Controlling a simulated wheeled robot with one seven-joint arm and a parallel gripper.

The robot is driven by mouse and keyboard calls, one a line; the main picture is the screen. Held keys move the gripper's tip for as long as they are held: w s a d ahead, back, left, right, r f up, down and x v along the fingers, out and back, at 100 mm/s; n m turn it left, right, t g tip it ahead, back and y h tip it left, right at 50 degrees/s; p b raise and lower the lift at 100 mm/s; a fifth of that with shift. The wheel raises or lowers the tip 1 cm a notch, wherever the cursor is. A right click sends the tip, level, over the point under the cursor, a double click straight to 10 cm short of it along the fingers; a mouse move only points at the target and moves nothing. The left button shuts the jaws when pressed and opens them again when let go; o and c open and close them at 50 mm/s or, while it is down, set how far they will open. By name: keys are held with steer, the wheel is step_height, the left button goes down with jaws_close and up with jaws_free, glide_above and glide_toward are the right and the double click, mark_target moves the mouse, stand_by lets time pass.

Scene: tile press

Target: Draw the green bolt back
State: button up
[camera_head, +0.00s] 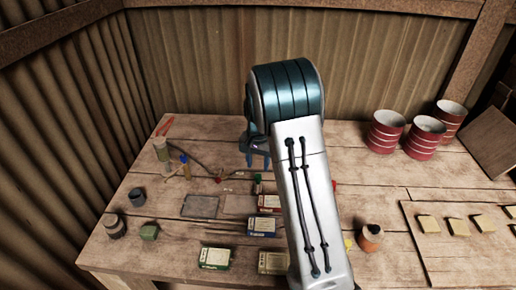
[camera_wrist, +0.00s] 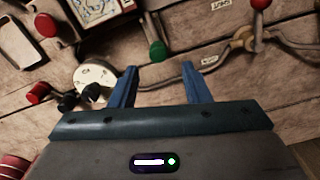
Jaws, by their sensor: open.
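The green bolt's round green knob (camera_wrist: 158,51) sits on a dark stem in the wrist view, just beyond my fingertips and roughly between them in the picture. It appears small in the head view (camera_head: 258,179), below my gripper. My gripper (camera_wrist: 160,71) has its two blue fingers spread apart with nothing between them. In the head view my gripper (camera_head: 257,162) points down over the table, a little beyond the knob. I see no contact with the knob. My arm hides part of the table right of it.
A bent metal lever (camera_wrist: 242,40) with a red ball (camera_wrist: 260,3) lies right of the knob. A round metal plate (camera_wrist: 96,75) and red knobs (camera_wrist: 38,92) are at left. Boxes (camera_head: 214,258) stand nearer; red-striped cans (camera_head: 386,132) stand at right.

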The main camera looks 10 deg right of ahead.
mark_target(258, 175)
step_height(258, 175, up, 9)
steer(key=b, duration=0.1)
stand_by(0.5)
steer(key=s+r+n+t, duration=0.15)
steer(key=s+r, duration=0.25)
steer(key=s, duration=0.4)
steer(key=s+r+n, duration=0.2)
steer(key=s+r, duration=0.2)
steer(key=s, duration=0.4)
steer(key=s+a+f+n+t, duration=0.1)
steer(key=s+n+t, duration=0.1)
steer(key=s, duration=1.2)
steer(key=shift+s+a+f+n, duration=0.25)
steer(key=shift+f+n, duration=0.15)
steer(key=shift+n, duration=0.15)
